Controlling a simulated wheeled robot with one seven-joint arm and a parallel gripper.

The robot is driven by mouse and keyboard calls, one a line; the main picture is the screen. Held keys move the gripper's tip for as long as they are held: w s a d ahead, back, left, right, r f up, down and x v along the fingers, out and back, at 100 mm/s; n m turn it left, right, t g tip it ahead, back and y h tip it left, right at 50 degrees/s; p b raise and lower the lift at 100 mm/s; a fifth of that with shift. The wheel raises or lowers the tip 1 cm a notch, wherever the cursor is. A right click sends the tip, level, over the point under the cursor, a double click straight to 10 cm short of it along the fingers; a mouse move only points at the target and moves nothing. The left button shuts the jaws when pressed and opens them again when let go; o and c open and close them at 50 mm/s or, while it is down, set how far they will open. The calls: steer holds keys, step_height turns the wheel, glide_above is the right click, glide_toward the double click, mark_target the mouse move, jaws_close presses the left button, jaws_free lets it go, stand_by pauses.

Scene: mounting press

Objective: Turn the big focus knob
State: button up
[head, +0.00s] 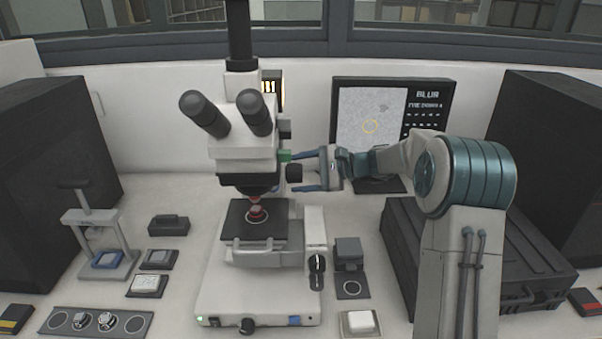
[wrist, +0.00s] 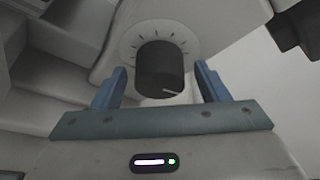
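A large black knob (wrist: 160,68) with a white pointer line sits on a pale face with dial ticks, in the middle of the wrist view. It also shows on the right side of the microscope (head: 246,152) in the head view, as a dark knob (head: 293,173). My gripper (head: 294,172) is open, with one blue finger above the knob and one below it in the head view. In the wrist view the fingers stand on both sides of the knob with gaps, and I see no contact. The pointer line points to the lower right there.
A screen (head: 370,120) reading "BLUR" stands behind my arm. A lower black knob (head: 317,264) is on the microscope's right side. A black case (head: 520,255) lies at the right. Small trays and a hand press (head: 95,240) stand at the left.

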steer(key=b+v, duration=0.1)
steer(key=v, duration=1.2)
steer(key=shift+d+r, duration=0.15)
steer(key=shift+d, duration=0.25)
stand_by(1.1)
steer(key=shift+w+f+m+g+y+p, duration=0.7)
steer(key=shift+w+f+m+g+y, duration=0.2)
steer(key=shift+w+f+g+y, duration=1.2)
steer(key=a, duration=0.4)
steer(key=a+p, duration=0.1)
steer(key=a, duration=0.8)
steer(key=shift+s+f, duration=0.15)
steer(key=shift+s, duration=0.15)
